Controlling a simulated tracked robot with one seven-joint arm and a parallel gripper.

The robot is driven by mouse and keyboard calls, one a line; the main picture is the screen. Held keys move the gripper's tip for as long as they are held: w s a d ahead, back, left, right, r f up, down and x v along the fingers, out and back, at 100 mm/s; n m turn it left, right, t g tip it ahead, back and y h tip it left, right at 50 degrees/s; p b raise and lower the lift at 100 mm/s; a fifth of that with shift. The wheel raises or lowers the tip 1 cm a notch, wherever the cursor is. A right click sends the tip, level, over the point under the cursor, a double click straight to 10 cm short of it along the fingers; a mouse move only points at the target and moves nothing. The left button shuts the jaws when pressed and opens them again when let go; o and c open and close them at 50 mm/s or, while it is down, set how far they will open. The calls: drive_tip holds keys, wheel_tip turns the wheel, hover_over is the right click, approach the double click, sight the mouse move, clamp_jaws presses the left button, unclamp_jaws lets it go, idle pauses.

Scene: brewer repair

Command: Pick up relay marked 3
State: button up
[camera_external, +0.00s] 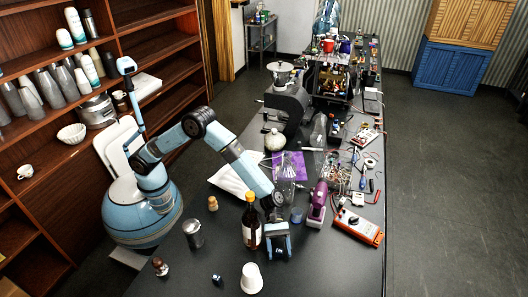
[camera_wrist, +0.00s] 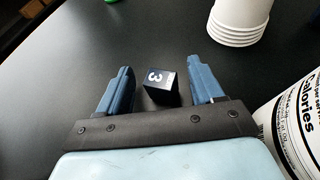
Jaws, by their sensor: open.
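The relay marked 3 is a small black cube (camera_wrist: 161,87) with a white 3 on its face. In the external view my gripper (camera_external: 278,254) points down over the near part of the table, just right of a dark bottle. I cannot make out the relay there; the gripper seems to hide it.
The bottle (camera_external: 251,226) stands close beside my gripper; its white label (camera_wrist: 296,128) shows at right in the wrist view.

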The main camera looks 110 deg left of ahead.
drive_tip(key=shift+x, duration=1.1)
drive_tip(key=c, duration=1)
drive_tip(key=shift+r, duration=0.1)
